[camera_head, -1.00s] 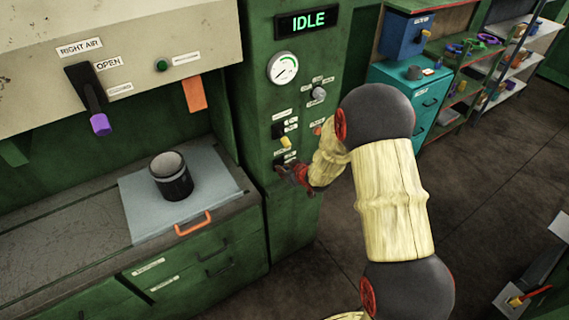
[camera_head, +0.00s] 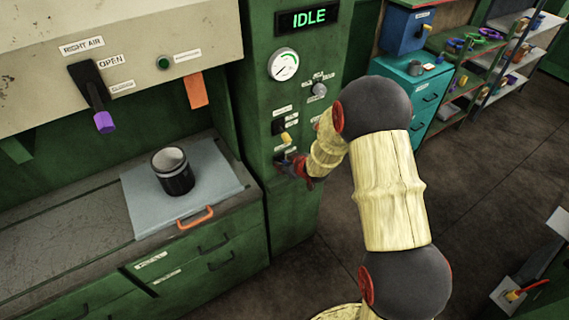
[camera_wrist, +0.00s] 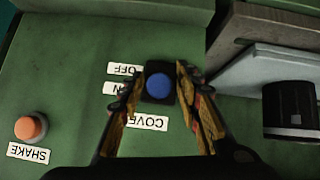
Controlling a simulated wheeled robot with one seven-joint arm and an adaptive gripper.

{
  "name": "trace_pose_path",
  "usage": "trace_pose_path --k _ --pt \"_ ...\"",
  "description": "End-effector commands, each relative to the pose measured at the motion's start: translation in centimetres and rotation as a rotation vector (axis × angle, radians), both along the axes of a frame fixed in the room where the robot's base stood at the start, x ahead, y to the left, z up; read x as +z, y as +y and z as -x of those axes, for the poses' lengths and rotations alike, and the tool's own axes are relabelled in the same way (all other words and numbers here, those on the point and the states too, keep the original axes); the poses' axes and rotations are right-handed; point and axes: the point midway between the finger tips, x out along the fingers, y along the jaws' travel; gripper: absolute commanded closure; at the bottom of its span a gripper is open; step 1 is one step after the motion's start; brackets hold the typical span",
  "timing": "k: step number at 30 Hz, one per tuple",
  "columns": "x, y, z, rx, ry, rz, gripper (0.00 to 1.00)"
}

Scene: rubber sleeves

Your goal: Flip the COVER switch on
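The COVER switch (camera_wrist: 158,86) is a black block with a round blue knob seen end-on, on the green panel in the wrist view. Its COVER label (camera_wrist: 148,122), ON label (camera_wrist: 113,88) and OFF label (camera_wrist: 124,68) appear upside down, partly hidden by a finger. My gripper (camera_wrist: 161,80) is open, with one finger either side of the switch. Gaps show between the fingers and the blue knob. In the camera_head view my gripper (camera_head: 298,167) is at the low part of the panel and largely hides the switch. I cannot tell the switch's position.
A yellow-handled switch (camera_head: 286,138) sits just above on the panel. An orange SHAKE button (camera_wrist: 30,128) is to the left in the wrist view. A dark canister (camera_head: 174,175) stands on a grey-blue tray (camera_head: 220,185). The display (camera_head: 308,18) reads IDLE.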

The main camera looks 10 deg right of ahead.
Motion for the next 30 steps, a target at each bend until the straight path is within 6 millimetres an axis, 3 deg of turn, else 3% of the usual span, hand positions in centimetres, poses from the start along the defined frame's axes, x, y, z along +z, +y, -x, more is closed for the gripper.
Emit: trace_pose_path --k 14,30 --pt "0.8 -0.3 0.8 -0.001 0.0 0.001 0.63" --pt "6.8 -1.9 7.5 -0.002 -0.001 0.0 0.63"
